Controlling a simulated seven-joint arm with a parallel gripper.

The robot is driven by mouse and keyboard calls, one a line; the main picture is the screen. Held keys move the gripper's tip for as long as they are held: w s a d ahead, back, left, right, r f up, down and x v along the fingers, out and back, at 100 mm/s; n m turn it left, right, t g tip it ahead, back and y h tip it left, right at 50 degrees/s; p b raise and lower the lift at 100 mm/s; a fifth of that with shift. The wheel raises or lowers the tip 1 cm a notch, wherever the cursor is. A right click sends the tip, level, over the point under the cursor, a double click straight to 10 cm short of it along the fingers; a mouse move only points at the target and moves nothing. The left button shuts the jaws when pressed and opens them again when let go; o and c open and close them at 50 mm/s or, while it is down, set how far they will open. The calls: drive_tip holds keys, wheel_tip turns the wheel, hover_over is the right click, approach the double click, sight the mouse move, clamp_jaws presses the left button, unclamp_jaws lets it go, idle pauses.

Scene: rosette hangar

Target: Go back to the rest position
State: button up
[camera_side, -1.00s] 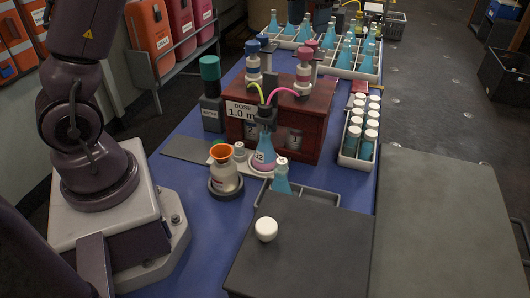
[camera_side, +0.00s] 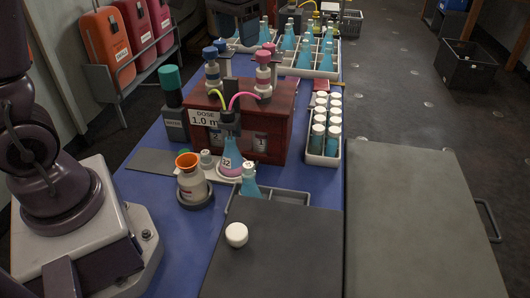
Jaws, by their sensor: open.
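A flask (camera_side: 231,158) with blue and pink contents, labelled 32, stands under the front of the red-brown dosing box (camera_side: 271,128) marked "DOSE 1.0 m". A green and a pink tube run from the bottles on top of the box to the flask's top. A second blue flask (camera_side: 249,181) stands upright just in front, at a grey tray (camera_side: 288,197). A white cap (camera_side: 236,234) rests on the dark front surface (camera_side: 285,262).
A pale bottle with an orange funnel (camera_side: 191,182) stands left of the flask. A white rack (camera_side: 324,158) of capped blue bottles stands right. A green-topped bottle (camera_side: 172,104) stands behind left. More blue flasks fill a back rack (camera_side: 322,72). The large grey surface (camera_side: 415,220) is clear.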

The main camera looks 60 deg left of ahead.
drive_tip(key=s+d+r+m+t, duration=0.1)
drive_tip(key=s+d+t, duration=0.1)
drive_tip(key=s, duration=0.6)
drive_tip(key=s+d+m+t, duration=0.1)
drive_tip(key=s+d, duration=0.3)
drive_tip(key=s, duration=0.5)
drive_tip(key=shift+s+r+t, duration=0.2)
drive_tip(key=shift+r+t, duration=0.2)
drive_tip(key=shift+t, duration=0.3)
